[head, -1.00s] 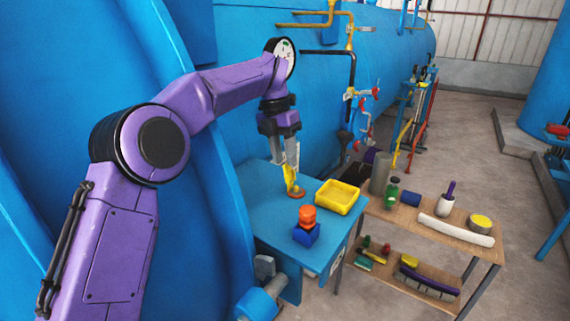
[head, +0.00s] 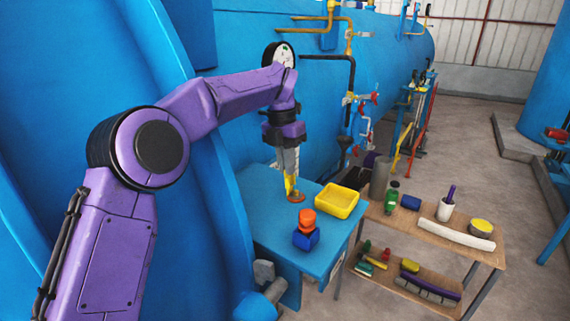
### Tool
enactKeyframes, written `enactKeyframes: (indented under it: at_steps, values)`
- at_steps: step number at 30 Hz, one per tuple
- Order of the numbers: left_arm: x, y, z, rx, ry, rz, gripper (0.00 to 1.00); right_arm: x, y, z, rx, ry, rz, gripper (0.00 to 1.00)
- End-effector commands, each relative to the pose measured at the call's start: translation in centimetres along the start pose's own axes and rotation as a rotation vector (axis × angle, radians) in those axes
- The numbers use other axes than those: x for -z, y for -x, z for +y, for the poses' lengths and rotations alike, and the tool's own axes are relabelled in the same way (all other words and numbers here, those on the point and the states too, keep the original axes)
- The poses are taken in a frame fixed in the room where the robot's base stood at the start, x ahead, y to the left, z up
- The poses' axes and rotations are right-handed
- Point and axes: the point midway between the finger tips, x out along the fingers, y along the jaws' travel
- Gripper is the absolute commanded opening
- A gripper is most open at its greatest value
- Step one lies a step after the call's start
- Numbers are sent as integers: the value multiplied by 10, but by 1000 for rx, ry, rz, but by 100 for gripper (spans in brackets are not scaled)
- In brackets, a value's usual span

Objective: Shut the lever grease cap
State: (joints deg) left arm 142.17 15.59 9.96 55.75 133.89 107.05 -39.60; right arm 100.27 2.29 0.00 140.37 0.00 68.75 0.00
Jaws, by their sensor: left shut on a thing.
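My left gripper (head: 289,172) points down over the blue table (head: 264,205), shut on a slim yellow piece (head: 290,186). The lower end of the yellow piece meets a small round orange-brown disc (head: 297,197) on the table. They look like the lever and the grease cap, but the join is too small to make out. The fingers hide the top of the yellow piece. An orange knob-like part (head: 307,219) sits on a blue block (head: 306,238) nearer the front edge. My right gripper is not in view.
A yellow tray (head: 338,200) stands right of the disc on the blue table. A wooden shelf cart (head: 405,217) with a green bottle (head: 392,190) and a white curved strip (head: 456,233) stands further right. The big blue autoclave (head: 235,135) rises behind the table.

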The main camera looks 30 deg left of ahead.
Motion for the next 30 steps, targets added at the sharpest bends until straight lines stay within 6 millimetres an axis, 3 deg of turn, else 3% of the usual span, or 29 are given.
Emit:
enactKeyframes:
  at_steps: [18, 30]
  values:
    - [0, -4, -29, -425, -2, -1, 0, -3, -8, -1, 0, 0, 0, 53]
    - [0, -7, -35, -538, 0, -1, 0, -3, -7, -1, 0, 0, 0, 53]
